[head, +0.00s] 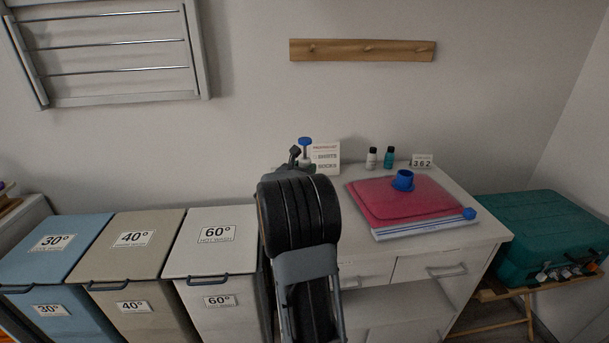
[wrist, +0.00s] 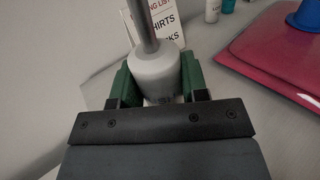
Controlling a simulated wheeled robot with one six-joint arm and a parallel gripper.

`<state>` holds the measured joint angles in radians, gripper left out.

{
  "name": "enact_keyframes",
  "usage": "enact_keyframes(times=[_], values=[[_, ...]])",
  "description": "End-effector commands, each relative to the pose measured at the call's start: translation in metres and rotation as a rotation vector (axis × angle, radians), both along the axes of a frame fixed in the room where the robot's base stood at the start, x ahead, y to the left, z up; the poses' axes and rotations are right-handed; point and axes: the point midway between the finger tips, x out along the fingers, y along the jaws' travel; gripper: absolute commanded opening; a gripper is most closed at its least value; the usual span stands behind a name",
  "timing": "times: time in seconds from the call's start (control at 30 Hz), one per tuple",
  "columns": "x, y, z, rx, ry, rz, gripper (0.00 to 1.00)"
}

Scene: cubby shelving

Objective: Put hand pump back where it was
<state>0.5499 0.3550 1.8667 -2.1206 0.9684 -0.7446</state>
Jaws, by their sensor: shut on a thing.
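The hand pump has a blue knob (head: 305,141) at its top in the head view, with a pale shaft below it. In the wrist view my gripper (wrist: 157,82) is shut on the pump's pale grey body (wrist: 156,68), one green finger on each side. Its grey rod runs up out of the picture. I cannot tell whether the pump touches the tabletop.
A printed list card (head: 325,157) stands right beside the pump. Two small bottles (head: 380,158) and a 362 sign (head: 421,161) stand at the back. A pink bag (head: 375,200) with a blue cap (head: 403,180) covers the middle. Lidded bins (head: 210,245) stand left, a teal case (head: 545,230) right.

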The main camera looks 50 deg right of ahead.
Motion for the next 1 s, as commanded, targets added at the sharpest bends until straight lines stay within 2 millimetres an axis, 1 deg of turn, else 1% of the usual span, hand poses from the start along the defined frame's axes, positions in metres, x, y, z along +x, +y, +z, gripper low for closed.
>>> enact_keyframes(times=[0.03, 0.13, 0.37, 0.53, 0.57, 0.8, 1.0], values=[[0.0, 0.0, -0.009, 0.0, 0.003, 0.0, 0.09], [0.0, 0.0, -0.018, -0.001, 0.002, 0.0, 0.09], [-0.001, 0.0, -0.017, -0.002, 0.0, 0.0, 0.09], [-0.001, 0.0, -0.022, -0.002, 0.0, 0.0, 0.09], [-0.001, 0.0, -0.021, -0.001, 0.0, 0.0, 0.44], [-0.001, 0.0, -0.02, -0.001, 0.0, 0.0, 0.66], [-0.001, 0.0, -0.02, -0.001, 0.0, 0.0, 0.66]])
